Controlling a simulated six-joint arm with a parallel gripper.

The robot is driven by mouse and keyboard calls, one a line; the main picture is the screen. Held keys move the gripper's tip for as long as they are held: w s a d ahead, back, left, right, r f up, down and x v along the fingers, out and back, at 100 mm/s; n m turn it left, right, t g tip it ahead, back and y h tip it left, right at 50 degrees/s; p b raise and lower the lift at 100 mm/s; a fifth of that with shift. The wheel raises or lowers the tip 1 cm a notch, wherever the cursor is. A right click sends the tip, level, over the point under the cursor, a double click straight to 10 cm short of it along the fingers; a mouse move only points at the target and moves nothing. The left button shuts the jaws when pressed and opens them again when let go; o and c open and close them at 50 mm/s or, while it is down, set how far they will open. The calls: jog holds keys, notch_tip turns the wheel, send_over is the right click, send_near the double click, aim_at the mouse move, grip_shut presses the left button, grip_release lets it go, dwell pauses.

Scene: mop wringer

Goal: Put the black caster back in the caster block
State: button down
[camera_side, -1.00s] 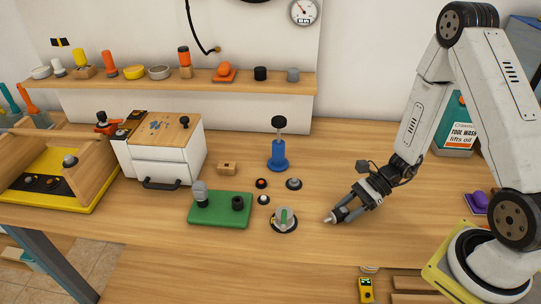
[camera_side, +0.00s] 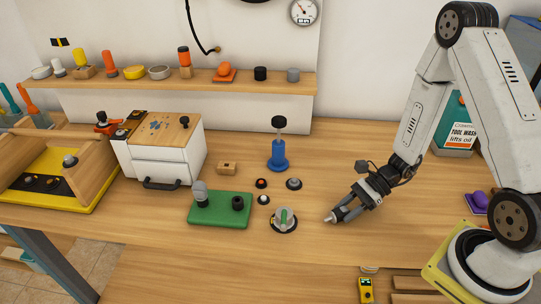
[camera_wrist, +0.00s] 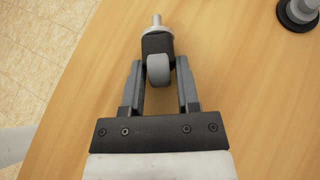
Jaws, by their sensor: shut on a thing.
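My gripper (camera_side: 346,208) is low over the right half of the table in the side view. In the wrist view my gripper (camera_wrist: 158,82) is shut on the black caster (camera_wrist: 156,44), which has a black housing, a grey wheel toward me and a metal stem pointing away. In the side view the caster (camera_side: 330,218) shows only as a small tip at the fingers. The green caster block (camera_side: 220,220) stands left of my gripper, apart from it. A grey-wheeled caster (camera_side: 200,192) stands upright on its left end; a black socket (camera_side: 238,203) is on its right.
A round dial with a green and grey knob (camera_side: 284,218) sits between block and gripper. Small round buttons (camera_side: 262,184), a blue post with a black knob (camera_side: 279,155) and a small wooden block (camera_side: 227,169) stand behind. A white box (camera_side: 160,150) is at left.

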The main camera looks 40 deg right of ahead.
jog(key=shift+r, duration=0.45)
dwell(0.7)
jog(key=shift+r, duration=2.35)
jog(key=c, duration=1.1)
grip_release()
grip_shut()
